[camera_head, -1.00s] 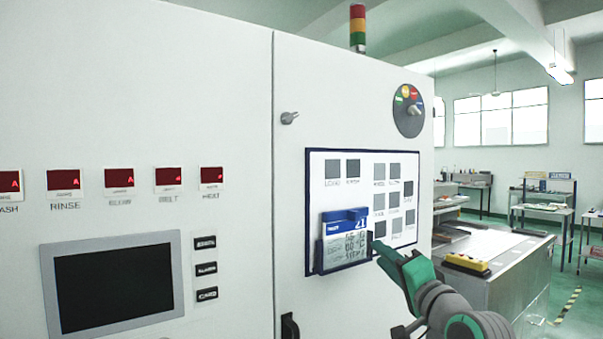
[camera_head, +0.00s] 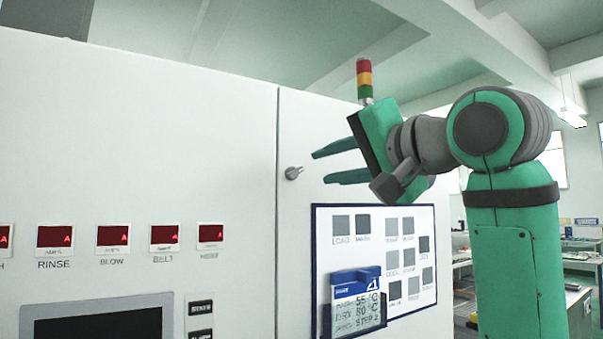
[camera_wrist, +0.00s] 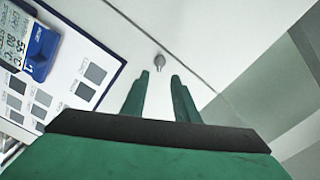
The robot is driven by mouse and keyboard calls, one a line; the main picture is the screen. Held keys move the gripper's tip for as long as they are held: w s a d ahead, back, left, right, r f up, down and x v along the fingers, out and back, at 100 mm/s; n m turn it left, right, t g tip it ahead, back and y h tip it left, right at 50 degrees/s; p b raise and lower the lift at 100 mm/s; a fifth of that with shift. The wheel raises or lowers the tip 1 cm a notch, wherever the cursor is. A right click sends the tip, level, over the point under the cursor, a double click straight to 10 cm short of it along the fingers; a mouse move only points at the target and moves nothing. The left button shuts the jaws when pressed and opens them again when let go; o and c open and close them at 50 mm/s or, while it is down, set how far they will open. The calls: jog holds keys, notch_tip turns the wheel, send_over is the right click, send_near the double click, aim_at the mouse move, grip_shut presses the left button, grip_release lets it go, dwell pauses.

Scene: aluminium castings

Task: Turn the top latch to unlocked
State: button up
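The top latch (camera_head: 293,173) is a small grey metal knob with a short lever on the white cabinet door, just right of the vertical seam. In the head view its lever points right, roughly level. My gripper (camera_head: 318,168) is open and empty, its two green fingers pointing left toward the latch with a small apparent gap. In the wrist view the latch (camera_wrist: 159,62) lies just beyond the space between the fingertips (camera_wrist: 160,75), which are apart. I cannot tell the exact depth between fingertips and door.
A signal tower (camera_head: 364,80) stands on the cabinet behind my gripper. A screen (camera_head: 95,325) and red displays (camera_head: 111,236) are at left.

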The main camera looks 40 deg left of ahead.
aim_at(297, 172)
jog(key=x, duration=1)
jog(key=shift+a, duration=0.1)
jog(key=shift+c, duration=0.3)
grip_shut()
